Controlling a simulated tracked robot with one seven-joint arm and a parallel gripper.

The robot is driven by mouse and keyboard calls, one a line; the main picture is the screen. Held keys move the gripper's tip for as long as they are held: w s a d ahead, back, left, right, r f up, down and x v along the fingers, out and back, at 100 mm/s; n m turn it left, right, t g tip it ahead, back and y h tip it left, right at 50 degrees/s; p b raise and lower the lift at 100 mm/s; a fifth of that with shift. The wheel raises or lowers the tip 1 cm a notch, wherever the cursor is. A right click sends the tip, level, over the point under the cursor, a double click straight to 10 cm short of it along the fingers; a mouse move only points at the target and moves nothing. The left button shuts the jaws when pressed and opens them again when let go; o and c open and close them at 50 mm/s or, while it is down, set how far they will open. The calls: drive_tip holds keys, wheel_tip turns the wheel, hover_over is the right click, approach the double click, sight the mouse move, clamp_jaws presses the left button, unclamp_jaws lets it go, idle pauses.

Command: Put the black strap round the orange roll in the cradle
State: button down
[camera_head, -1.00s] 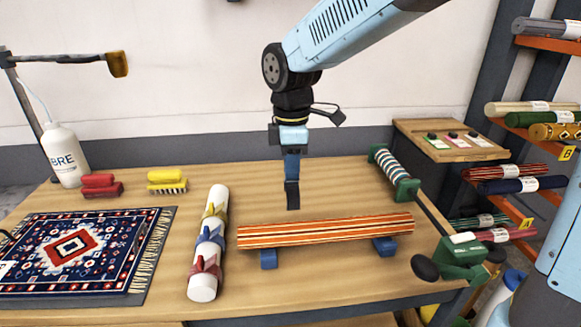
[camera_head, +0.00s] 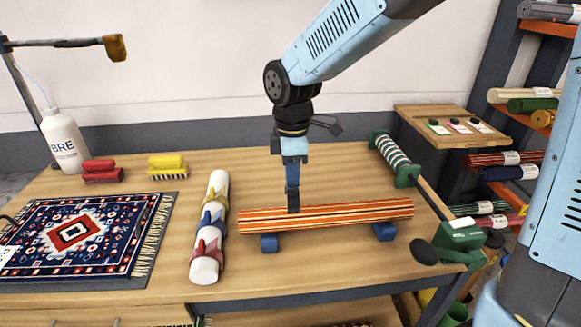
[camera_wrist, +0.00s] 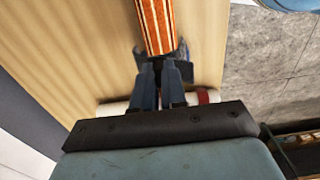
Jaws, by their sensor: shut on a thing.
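The orange striped roll (camera_head: 350,212) lies across the blue cradle blocks (camera_head: 384,231) on the bench. My gripper (camera_head: 292,186) points straight down over the left part of the roll, shut on the black strap (camera_head: 293,203). The strap's lower end overlaps the roll's upper edge in the head view. In the wrist view, the roll (camera_wrist: 157,24) runs away from my gripper (camera_wrist: 161,66), and dark strap parts (camera_wrist: 140,60) show on both sides of it. The underside is hidden, so I cannot tell how far the strap goes round.
A white tube (camera_head: 206,270) with yellow, blue and red straps lies just left of the roll. A patterned rug (camera_head: 80,235), brushes (camera_head: 168,167) and a white bottle (camera_head: 65,142) are farther left.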

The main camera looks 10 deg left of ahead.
sight(292, 197)
drive_tip(key=shift+f, duration=3.5)
drive_tip(key=c, duration=1.1)
unclamp_jaws()
drive_tip(key=shift+r, duration=0.1)
